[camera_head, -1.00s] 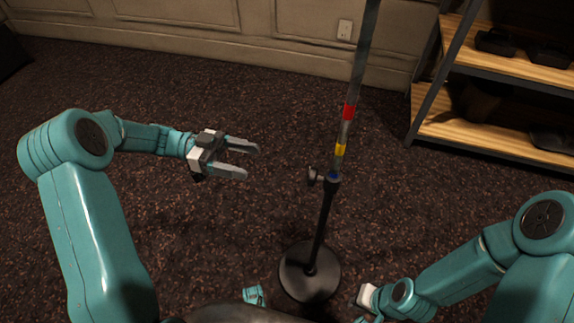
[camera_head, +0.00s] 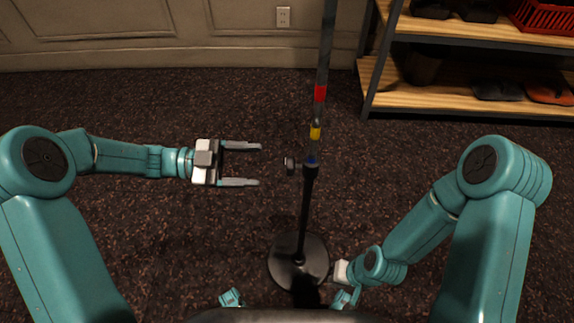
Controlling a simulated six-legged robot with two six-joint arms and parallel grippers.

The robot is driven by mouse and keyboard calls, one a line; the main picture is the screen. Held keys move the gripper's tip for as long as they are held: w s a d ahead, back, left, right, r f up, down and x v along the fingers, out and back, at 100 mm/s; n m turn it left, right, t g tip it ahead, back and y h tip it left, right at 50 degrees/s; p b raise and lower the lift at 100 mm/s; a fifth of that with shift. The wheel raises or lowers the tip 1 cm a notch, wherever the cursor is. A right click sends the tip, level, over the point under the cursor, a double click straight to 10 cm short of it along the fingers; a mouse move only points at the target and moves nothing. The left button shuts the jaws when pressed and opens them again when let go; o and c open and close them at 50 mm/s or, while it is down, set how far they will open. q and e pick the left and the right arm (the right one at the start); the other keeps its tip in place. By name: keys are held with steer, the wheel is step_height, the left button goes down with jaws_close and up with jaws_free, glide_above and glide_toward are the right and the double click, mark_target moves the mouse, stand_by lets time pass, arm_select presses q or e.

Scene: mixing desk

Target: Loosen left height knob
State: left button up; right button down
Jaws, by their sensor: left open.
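A dark stand with a tall pole (camera_head: 305,205) rises from a round black base (camera_head: 298,262) on the floor. My left gripper (camera_head: 260,165) is open and empty, left of the knob. Its two fingers point right toward the knob, one above and one below its level in the picture, with a gap short of it. My right arm (camera_head: 420,225) reaches down at the right; its gripper's fingers are hidden.
A shelf (camera_head: 460,104) with wooden boards stands at the back right, holding dark items, an orange item and a red basket (camera_head: 543,14). A panelled wall with an outlet (camera_head: 283,17) runs along the back. Carpet around the stand is clear.

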mark_target(290, 166)
arm_select(q)
steer(key=d+b, duration=0.1)
steer(key=d, duration=0.8)
